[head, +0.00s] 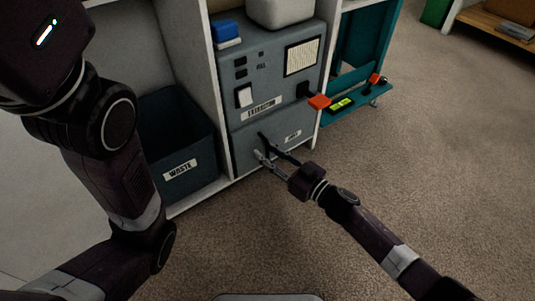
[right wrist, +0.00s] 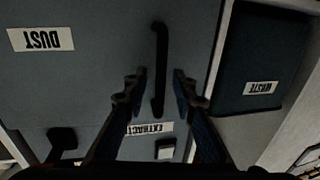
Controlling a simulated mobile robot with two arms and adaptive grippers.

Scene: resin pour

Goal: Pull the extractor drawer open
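The extractor (head: 272,75) is a grey-blue cabinet with a label, switches and a vent panel, standing in a white shelf unit. Its drawer (head: 295,147) is the lower front panel and looks shut; the right wrist view shows its face (right wrist: 85,70) with an upside-down DUST label. A dark bar handle (right wrist: 160,60) is on the drawer front. My right gripper (head: 265,156) is at the handle. In the right wrist view its fingers (right wrist: 158,93) are apart, one on each side of the handle, with visible gaps. My left gripper is not in view; only my left arm shows.
A dark blue WASTE bin (head: 178,140) stands left of the extractor behind a white divider. An orange-red lever (head: 318,102) sticks out above the drawer. A teal unit (head: 362,60) stands to the right. The carpet in front is clear.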

